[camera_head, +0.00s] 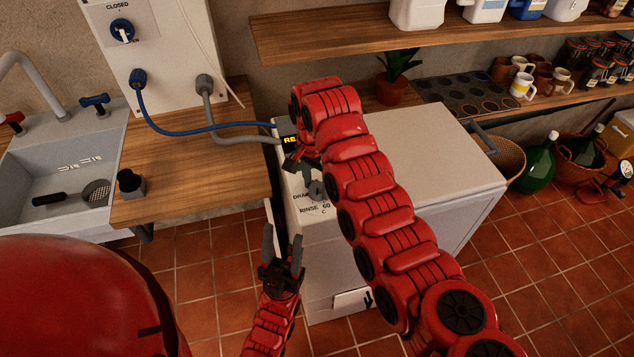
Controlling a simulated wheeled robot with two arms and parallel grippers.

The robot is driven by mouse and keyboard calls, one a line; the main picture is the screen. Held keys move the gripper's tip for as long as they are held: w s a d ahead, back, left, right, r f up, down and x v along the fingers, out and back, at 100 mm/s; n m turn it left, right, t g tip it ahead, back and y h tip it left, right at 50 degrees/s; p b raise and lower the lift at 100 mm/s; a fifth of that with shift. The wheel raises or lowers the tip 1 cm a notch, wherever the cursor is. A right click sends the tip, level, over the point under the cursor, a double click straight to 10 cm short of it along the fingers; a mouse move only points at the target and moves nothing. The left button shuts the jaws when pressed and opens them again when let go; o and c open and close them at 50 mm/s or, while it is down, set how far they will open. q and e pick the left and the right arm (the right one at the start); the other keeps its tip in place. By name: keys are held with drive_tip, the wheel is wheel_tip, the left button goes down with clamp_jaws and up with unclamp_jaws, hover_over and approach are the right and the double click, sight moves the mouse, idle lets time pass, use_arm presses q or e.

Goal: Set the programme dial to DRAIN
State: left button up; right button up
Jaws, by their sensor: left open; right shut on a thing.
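The programme dial (316,190) is a grey knob on top of the white machine (440,150), near its left front corner. Printed labels beside it read "DRA…", partly hidden, and "RINSE 60 C". My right gripper (307,172) reaches over the machine and is shut on the dial; its arm hides part of the dial and panel. I cannot tell which label the dial points to. A dark display (290,141) with yellow letters starting "RE" is partly covered by the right arm. My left gripper (283,240) is open and empty, in front of the machine's left front corner.
A blue hose (190,133) and a grey hose (235,138) run from the wall to the machine's back. A wooden counter (190,165) with a sink (50,155) stands left. A shelf (340,40) hangs behind. The machine's top is clear on the right.

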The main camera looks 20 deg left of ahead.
drive_tip(key=m, duration=0.3)
drive_tip(key=shift+w+m, duration=0.1)
drive_tip(key=shift+m, duration=0.3)
drive_tip(key=m+p, duration=0.1)
drive_tip(key=m, duration=0.2)
drive_tip(key=shift+m, duration=0.3)
drive_tip(key=m, duration=0.3)
drive_tip(key=shift+m+p, duration=0.3)
drive_tip(key=shift+p, duration=0.05)
drive_tip(key=shift+m+y+p, duration=0.3)
drive_tip(key=shift+m+p, duration=0.05)
drive_tip(key=shift+m, duration=1.45)
drive_tip(key=shift+d, duration=0.1)
drive_tip(key=o, duration=1.4)
drive_tip(key=shift+c, duration=0.2)
